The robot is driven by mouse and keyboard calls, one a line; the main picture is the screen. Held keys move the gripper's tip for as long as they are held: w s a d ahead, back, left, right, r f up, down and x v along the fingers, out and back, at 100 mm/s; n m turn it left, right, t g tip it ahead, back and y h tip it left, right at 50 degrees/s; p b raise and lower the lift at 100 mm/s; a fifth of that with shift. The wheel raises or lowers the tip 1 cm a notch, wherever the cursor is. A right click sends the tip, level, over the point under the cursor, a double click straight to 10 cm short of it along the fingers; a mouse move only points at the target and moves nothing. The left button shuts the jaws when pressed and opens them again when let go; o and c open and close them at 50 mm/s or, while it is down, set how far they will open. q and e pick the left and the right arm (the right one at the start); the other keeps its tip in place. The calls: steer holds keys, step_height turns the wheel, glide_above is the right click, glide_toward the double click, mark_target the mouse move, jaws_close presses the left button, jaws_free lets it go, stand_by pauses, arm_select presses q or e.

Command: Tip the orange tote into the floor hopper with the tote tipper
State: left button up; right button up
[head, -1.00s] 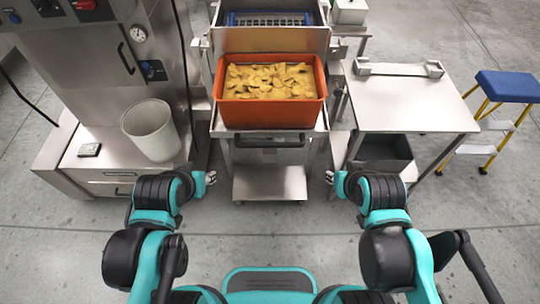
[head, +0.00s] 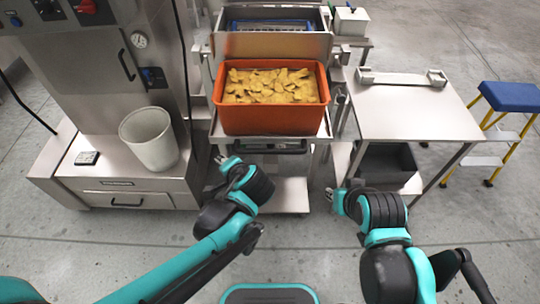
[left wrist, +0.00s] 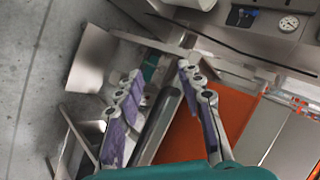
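The orange tote (head: 270,122), full of yellow chips, sits upright on the steel tote tipper (head: 322,128). Behind it, past a steel panel, is a steel opening with a blue-framed grate (head: 272,24), apparently the hopper. My left gripper (head: 222,160) is just below the tipper's front left corner. In the left wrist view my left gripper (left wrist: 165,110) has its purple-padded fingers apart, with a dark grey bar (left wrist: 157,130) showing between them; contact cannot be told. The tote's orange wall (left wrist: 232,112) lies to the right. My right gripper (head: 333,195) is low, right of the tipper; its fingers are unclear.
A steel machine (head: 100,60) stands left, with a white bucket (head: 150,140) on its ledge. A steel table (head: 415,115) stands right, with a grey bin (head: 385,165) beneath. A blue-topped step stool (head: 510,97) is far right. The floor in front is clear.

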mark_target(272, 153)
arm_select(q)
steer(key=w+d+f+m+t+y+b, duration=0.1)
steer(key=d+f+m+t+b, duration=0.15)
steer(key=d, duration=0.55)
steer(key=w+d+f+m+t+b, duration=0.1)
steer(key=d+m+t, duration=0.25)
steer(key=d, duration=0.35)
steer(key=x, duration=0.2)
steer(key=b+x, duration=0.1)
steer(key=x, duration=0.4)
steer(key=shift+w+d+r+b, duration=0.1)
steer(key=shift+w+r+b, duration=0.1)
steer(key=shift+w+b, duration=0.25)
jaws_close()
